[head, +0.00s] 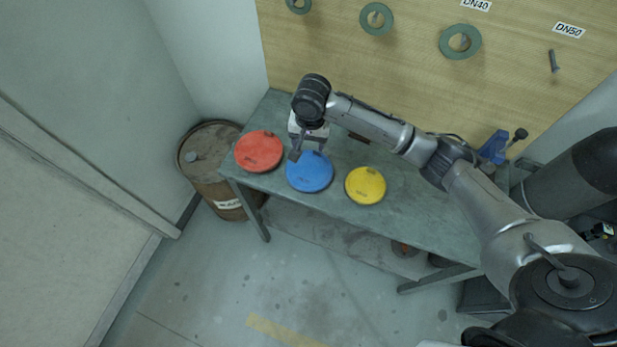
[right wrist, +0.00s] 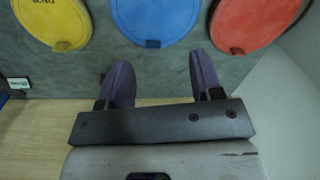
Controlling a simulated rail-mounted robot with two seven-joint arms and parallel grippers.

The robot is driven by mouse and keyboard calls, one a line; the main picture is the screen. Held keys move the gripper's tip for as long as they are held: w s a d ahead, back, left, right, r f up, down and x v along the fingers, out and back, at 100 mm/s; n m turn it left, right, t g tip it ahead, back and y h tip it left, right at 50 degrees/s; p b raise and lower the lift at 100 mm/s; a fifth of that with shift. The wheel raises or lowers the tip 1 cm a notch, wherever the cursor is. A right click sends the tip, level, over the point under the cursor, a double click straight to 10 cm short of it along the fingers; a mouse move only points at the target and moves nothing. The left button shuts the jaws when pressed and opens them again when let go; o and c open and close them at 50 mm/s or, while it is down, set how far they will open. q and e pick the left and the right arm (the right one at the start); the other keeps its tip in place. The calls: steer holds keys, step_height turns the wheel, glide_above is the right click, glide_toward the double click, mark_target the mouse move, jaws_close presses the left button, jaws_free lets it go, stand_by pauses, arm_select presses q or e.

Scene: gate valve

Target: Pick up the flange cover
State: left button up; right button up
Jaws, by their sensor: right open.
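Three round flange covers lie flat in a row on the workbench (head: 225,160): a red cover (head: 258,151), a blue cover (head: 310,172) and a yellow cover (head: 365,185). My right gripper (head: 296,152) is over the bench at the back edge of the blue cover, between it and the red one. In the right wrist view the gripper (right wrist: 155,80) is open and empty. Its two fingers point toward the blue cover (right wrist: 155,18), with the red cover (right wrist: 250,20) to the right and the yellow cover (right wrist: 55,18) to the left. My left gripper is not in view.
A wooden board with hung green gaskets (head: 460,41) and a bolt (head: 553,61) stands behind the bench. A rusty barrel (head: 207,165) stands at the bench's left. A blue vise (head: 494,148) is at its right end. The floor in front is open.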

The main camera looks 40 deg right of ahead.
steer(key=w+d+r+m+b, duration=0.1)
steer(key=w+d+m+b, duration=0.15)
steer(key=d, duration=0.25)
glide_above(316, 151)
steer(key=shift+m, duration=0.35)
step_height(316, 151, down, 8)
steer(key=shift+r+b, duration=0.25)
steer(key=shift+b, duration=0.05)
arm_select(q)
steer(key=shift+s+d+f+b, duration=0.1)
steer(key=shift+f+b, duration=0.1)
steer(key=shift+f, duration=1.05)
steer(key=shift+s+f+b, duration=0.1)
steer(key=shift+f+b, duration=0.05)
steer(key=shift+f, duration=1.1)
arm_select(e)
steer(key=shift+s+d+f, duration=0.1)
steer(key=shift+d+f, duration=0.05)
steer(key=shift+f, duration=1.15)
steer(key=shift+d+f, duration=0.1)
steer(key=shift+f, duration=1.2)
steer(key=c, duration=0.8)
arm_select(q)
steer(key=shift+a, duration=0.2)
arm_select(e)
steer(key=shift+c, duration=1)
steer(key=shift+r, duration=0.1)
